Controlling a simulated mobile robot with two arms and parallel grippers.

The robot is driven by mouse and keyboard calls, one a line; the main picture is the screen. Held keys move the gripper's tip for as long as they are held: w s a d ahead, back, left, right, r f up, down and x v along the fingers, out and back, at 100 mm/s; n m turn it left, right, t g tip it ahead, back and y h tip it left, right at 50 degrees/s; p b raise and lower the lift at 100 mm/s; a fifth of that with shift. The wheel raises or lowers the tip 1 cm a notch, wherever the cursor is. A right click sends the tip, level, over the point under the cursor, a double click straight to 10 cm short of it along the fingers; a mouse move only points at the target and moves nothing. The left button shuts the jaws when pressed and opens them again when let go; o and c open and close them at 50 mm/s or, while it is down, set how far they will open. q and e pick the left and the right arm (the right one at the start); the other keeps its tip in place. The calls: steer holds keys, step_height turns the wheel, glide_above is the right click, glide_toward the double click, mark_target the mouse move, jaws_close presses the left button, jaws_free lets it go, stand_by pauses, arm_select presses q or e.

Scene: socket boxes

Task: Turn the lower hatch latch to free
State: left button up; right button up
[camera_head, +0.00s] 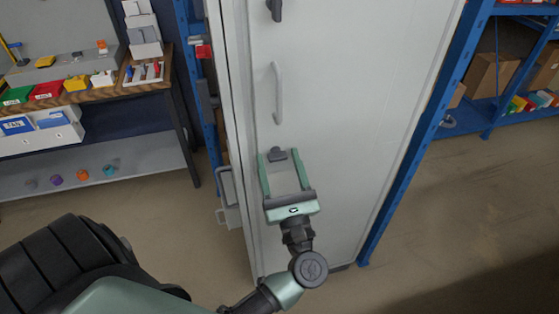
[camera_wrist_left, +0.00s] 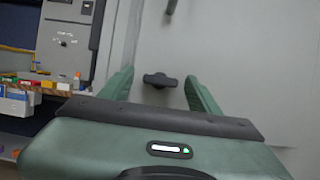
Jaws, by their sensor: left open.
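A tall white hatch door (camera_head: 340,110) stands in the middle of the head view. The lower latch (camera_head: 278,154) is a small dark handle near the door's left side. It also shows in the left wrist view (camera_wrist_left: 160,80), lying roughly crosswise. My left gripper (camera_head: 282,156) is open, with its green fingers on either side of the latch. In the left wrist view the fingers (camera_wrist_left: 162,84) are spread wide, with gaps to the latch on both sides. I cannot tell how far the fingertips are from the door. An upper latch (camera_head: 275,9) shows at the top. My right gripper is not in view.
A pale vertical door handle (camera_head: 277,92) sits above the lower latch. A workbench (camera_head: 90,93) with coloured bins stands on the left. A blue shelf rack (camera_head: 480,115) with boxes stands on the right. The floor (camera_head: 460,220) at right is clear.

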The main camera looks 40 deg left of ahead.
arm_select(q)
jaws_close()
steer(key=shift+m, duration=0.4)
steer(key=m+t+h+p, duration=0.1)
steer(key=m, duration=0.1)
steer(key=shift+r+m, duration=0.1)
steer(key=shift+m, duration=0.2)
steer(key=m+t+h+p, duration=0.1)
steer(key=m+h+p, duration=0.1)
steer(key=m, duration=0.1)
steer(key=shift+s+r+m, duration=0.1)
steer(key=shift+m, duration=0.3)
steer(key=m+h+p, duration=0.2)
steer(key=m+p, duration=0.2)
steer(key=p, duration=0.1)
steer(key=m+h+p, duration=0.2)
steer(key=m+p, duration=0.3)
steer(key=m+h+p, duration=0.1)
steer(key=m+p, duration=0.3)
steer(key=p, duration=0.1)
steer(key=shift+s+a+r+m+h, duration=0.15)
steer(key=shift+r+m+h, duration=0.15)
steer(key=shift+r+h, duration=0.1)
steer(key=shift+f+m+p, duration=0.25)
steer(key=shift+m+p, duration=0.65)
steer(key=shift+p, duration=0.65)
